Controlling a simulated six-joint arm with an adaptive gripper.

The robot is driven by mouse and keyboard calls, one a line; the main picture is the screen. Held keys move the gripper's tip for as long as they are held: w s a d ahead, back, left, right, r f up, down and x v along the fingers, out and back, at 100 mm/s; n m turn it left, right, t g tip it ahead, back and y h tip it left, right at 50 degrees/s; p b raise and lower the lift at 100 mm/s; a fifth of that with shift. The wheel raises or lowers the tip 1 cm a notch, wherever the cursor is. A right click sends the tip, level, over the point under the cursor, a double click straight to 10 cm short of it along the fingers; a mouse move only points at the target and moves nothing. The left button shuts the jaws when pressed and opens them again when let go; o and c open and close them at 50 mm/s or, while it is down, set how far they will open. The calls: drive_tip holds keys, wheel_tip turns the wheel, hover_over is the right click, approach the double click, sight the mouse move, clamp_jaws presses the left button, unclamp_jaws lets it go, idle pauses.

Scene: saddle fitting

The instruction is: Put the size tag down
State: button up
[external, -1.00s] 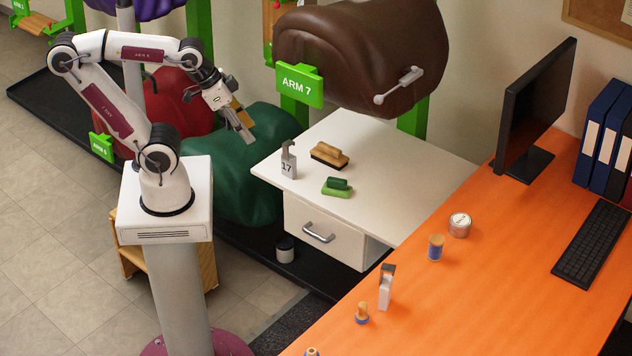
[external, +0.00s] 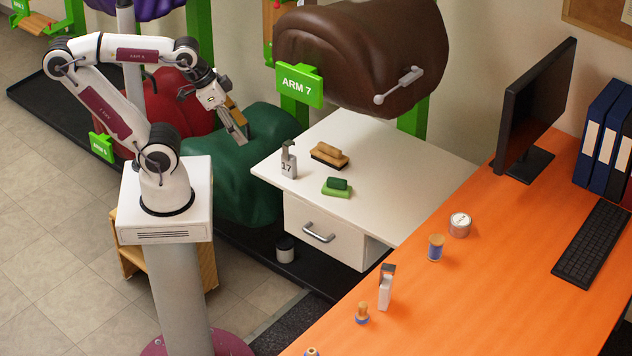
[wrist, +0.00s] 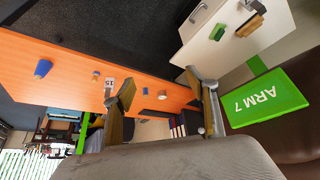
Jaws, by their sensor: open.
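A grey size tag (external: 289,160) marked 17, with a hooked top, stands upright on the white cabinet top near its left corner. A second hooked tag (external: 386,287) stands on the orange desk; in the wrist view a tag (wrist: 109,83) marked 15 shows on that desk. My gripper (external: 239,133) is in the air above the green saddle shape, left of the white cabinet and apart from the 17 tag. In the wrist view the gripper's fingers (wrist: 150,88) are spread with nothing between them.
A wooden brush (external: 329,155) and a green brush (external: 337,187) lie on the white cabinet (external: 400,160). The brown saddle (external: 360,55) and green ARM 7 sign (external: 299,84) overhang behind it. The orange desk (external: 480,290) holds a spool (external: 436,247), a tin (external: 460,225) and a monitor (external: 537,105).

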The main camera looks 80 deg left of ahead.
drive_tip(key=shift+d+f+g, duration=0.5)
drive_tip(key=shift+d+f, duration=0.2)
drive_tip(key=shift+f, duration=0.35)
drive_tip(key=m+h, duration=0.2)
drive_tip(key=m, duration=0.2)
approach(390, 298)
wheel_tip(390, 298, up, 2)
drive_tip(key=shift+s+d+r, duration=0.1)
drive_tip(key=shift+s+d, duration=0.05)
drive_tip(key=shift+d, duration=0.25)
drive_tip(key=shift+g, duration=0.3)
drive_tip(key=shift+x, duration=3.9)
drive_tip(key=shift+a, duration=0.1)
drive_tip(key=shift+c, duration=0.5)
